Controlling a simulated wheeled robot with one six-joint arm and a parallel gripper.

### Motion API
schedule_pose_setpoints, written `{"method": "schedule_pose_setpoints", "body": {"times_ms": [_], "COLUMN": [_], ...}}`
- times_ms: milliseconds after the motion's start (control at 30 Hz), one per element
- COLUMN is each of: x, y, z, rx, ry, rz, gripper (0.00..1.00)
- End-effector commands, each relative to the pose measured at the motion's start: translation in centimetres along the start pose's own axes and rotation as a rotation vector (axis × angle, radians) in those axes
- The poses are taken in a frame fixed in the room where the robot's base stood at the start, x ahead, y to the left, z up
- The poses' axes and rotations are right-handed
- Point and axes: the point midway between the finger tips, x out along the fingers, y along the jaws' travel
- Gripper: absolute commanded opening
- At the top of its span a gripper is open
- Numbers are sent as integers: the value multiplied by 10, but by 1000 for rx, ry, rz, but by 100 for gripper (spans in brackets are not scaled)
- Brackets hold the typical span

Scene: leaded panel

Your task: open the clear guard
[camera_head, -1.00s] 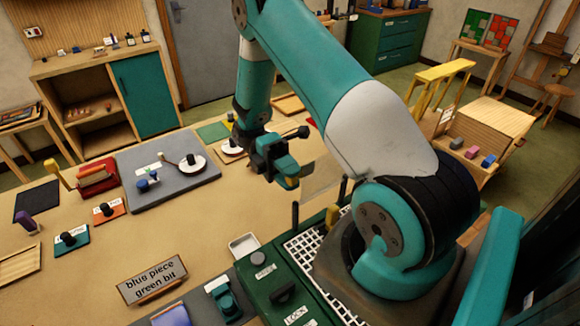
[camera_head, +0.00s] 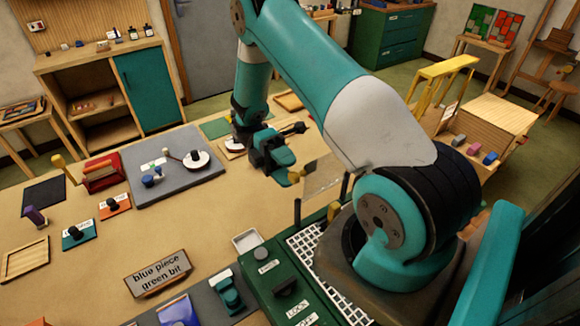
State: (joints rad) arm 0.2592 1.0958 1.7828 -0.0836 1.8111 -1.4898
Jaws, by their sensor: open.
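The clear guard (camera_head: 326,178) is a see-through panel above the far end of the green machine (camera_head: 262,286). It stands raised at a tilt; its lower edge is partly hidden by my arm. My gripper (camera_head: 292,177) is open at the guard's left side, with a yellowish tip close to the panel. I cannot tell whether it touches the panel. The machine has a white grid top (camera_head: 318,268), dark knobs and a label reading LOCK.
A sign (camera_head: 157,273) reads "blue piece green bit". A small white tray (camera_head: 246,241) sits beside the machine. A grey mat (camera_head: 170,178) with small parts lies at the back left. The bench middle is clear.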

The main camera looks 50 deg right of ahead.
Motion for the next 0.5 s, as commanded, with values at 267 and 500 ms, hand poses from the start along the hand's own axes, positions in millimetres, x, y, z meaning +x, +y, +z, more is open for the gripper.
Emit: {"method": "schedule_pose_setpoints", "body": {"times_ms": [267,500], "x": [-45,-56], "y": [5,0], "z": [0,-1], "rx": [0,1], "ry": [-1,0], "rz": [3,1], "gripper": [53,53]}}
